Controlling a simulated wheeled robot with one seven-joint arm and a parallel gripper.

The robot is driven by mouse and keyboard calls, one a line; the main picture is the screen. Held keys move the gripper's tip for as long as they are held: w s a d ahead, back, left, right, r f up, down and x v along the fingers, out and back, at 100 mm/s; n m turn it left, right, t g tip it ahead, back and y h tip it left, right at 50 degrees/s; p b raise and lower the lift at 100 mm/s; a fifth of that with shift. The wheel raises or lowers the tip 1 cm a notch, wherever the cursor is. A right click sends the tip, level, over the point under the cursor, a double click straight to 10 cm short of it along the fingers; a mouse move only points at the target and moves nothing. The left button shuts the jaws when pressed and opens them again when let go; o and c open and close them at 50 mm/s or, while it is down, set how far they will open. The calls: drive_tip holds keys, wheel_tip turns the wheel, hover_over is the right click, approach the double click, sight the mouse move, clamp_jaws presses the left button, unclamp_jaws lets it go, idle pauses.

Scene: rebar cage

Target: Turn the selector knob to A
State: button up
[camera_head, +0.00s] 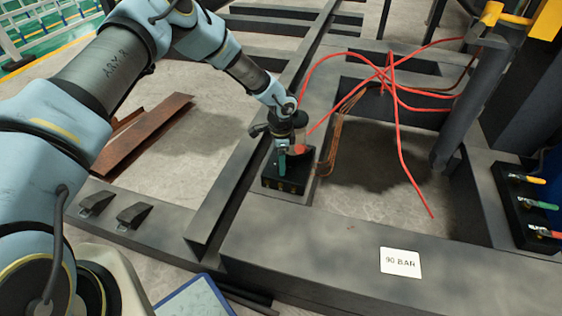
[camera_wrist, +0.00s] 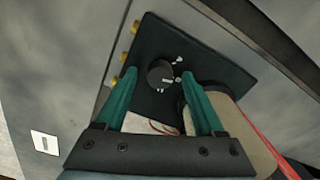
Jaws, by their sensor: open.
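The selector knob (camera_wrist: 158,75) is a round black knob on a dark square panel box (camera_wrist: 205,62) in the wrist view. A pale line on the knob points to the right. Small white marks sit to its right and below it; I cannot read which is A. My gripper (camera_wrist: 159,78) is open, with its green fingers apart and the knob showing between their tips. I cannot tell whether the fingers touch it. In the head view my gripper (camera_head: 283,163) is over the dark box (camera_head: 285,187), and the knob is hidden there.
Red cables (camera_head: 398,125) loop over the dark frame right of the box. A "90 BAR" plate (camera_head: 401,262) lies on the near beam. A block with coloured levers (camera_head: 530,208) stands at right. Rusty steel pieces (camera_head: 140,143) lie on the left floor.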

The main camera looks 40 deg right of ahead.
drive_tip(key=shift+c, duration=0.3)
clamp_jaws()
idle(0.3)
